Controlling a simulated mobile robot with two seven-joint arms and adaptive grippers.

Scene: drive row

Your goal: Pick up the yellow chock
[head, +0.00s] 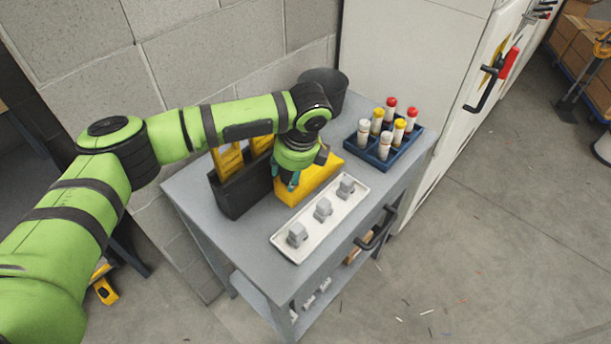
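The yellow chock (318,180) sits on the grey cart's top, between a black holder and a white tray. My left arm comes in from the left, and its gripper (294,181) points down at the chock's left part, hiding some of it. Only a little of the fingers shows, so I cannot tell whether they touch the chock, or are open or shut. My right gripper is out of view.
The cart top (215,222) also bears a black holder (240,192) with yellow pieces, a white tray (283,245) with 3 grey parts, a blue rack (378,161) of capped bottles and a dark bin (331,84). A block wall stands behind, a white cabinet (400,50) at the right.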

